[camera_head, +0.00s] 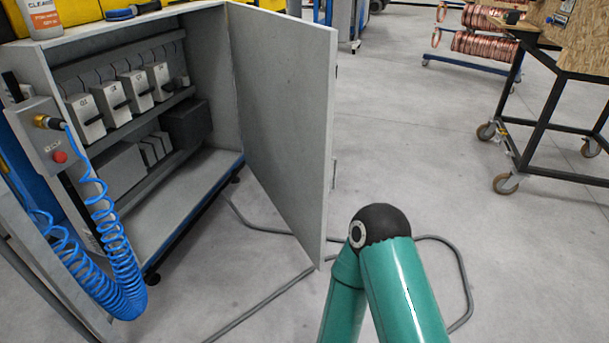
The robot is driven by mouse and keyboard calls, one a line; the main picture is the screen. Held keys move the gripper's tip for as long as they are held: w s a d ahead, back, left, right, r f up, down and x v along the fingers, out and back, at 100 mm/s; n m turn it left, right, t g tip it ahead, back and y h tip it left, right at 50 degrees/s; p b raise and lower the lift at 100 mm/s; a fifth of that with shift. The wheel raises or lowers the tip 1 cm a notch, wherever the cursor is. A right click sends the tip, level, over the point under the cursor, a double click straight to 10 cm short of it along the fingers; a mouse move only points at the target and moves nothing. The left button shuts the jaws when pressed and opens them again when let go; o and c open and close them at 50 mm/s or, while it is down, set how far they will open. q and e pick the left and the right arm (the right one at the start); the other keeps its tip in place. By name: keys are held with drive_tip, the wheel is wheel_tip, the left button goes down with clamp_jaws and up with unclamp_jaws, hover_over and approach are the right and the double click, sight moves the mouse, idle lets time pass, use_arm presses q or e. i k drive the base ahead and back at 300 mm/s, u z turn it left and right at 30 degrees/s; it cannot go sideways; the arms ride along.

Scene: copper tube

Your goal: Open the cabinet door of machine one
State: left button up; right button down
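The grey cabinet (190,214) of the machine stands at the left. Its door (283,110) is swung wide open, hinged at the cabinet's right side and reaching out towards me. Inside, several grey switch boxes (135,92) sit in a row on a rail, with a dark box (188,122) and more units below. A green arm of mine with a black joint cap shows at the bottom, just right of the door's lower free edge. Neither gripper is in view.
A coiled blue hose (118,265) hangs from a control box (50,145) with a red button. A grey cable (445,243) loops over the floor. A wheeled table (545,115) and a rack of copper coils (485,44) stand at the right. The middle floor is clear.

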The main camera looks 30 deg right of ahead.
sight(284, 66)
drive_tip(key=k, duration=1.15)
drive_tip(key=z, duration=0.4)
drive_tip(key=i, duration=1.9)
drive_tip(key=u, duration=0.45)
